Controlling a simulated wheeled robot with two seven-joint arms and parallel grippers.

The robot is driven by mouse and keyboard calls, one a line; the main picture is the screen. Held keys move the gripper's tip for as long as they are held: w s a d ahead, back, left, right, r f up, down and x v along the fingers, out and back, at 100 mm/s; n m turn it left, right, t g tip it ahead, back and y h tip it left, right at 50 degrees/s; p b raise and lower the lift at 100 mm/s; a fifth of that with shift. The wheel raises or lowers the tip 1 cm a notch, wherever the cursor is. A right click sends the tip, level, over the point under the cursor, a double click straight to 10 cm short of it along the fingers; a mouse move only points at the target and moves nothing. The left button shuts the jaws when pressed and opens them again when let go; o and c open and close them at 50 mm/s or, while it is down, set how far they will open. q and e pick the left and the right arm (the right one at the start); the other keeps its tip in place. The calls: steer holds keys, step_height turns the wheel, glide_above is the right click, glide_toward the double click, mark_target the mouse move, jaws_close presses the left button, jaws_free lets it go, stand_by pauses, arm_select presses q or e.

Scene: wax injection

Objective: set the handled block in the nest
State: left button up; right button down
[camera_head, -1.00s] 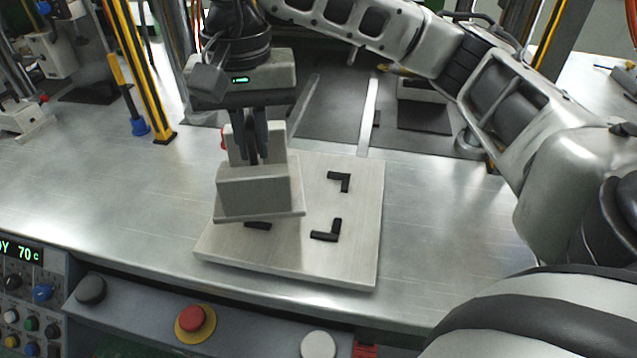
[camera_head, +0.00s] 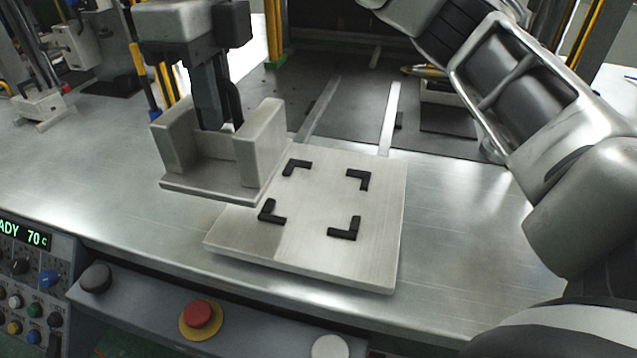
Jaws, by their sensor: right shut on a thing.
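The handled block (camera_head: 262,145) is a light grey metal piece with a flat base plate, two upright walls and a low part between them. My right gripper (camera_head: 213,125) comes down from above and is shut on the block between its walls; the fingertips are partly hidden. The block is held in the air to the upper left of the nest. The nest (camera_head: 318,205) is marked by black L-shaped corner brackets on a pale square plate (camera_head: 370,265), and its inside is empty. My left gripper does not show.
A control panel (camera_head: 30,275) with knobs and a green display stands at the lower left. A red button (camera_head: 197,314) sits on the front ledge. Rails and a dark mat lie behind the plate.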

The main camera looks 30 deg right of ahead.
steer(key=d+f, duration=0.8)
steer(key=d, duration=0.1)
steer(key=d+f, duration=0.4)
steer(key=shift+w+d, duration=0.35)
steer(key=shift+f, duration=0.3)
steer(key=shift+f, duration=0.1)
steer(key=shift+f, duration=0.1)
steer(key=c, duration=1.5)
jaws_free()
steer(key=shift+c, duration=0.2)
steer(key=shift+o, duration=0.2)
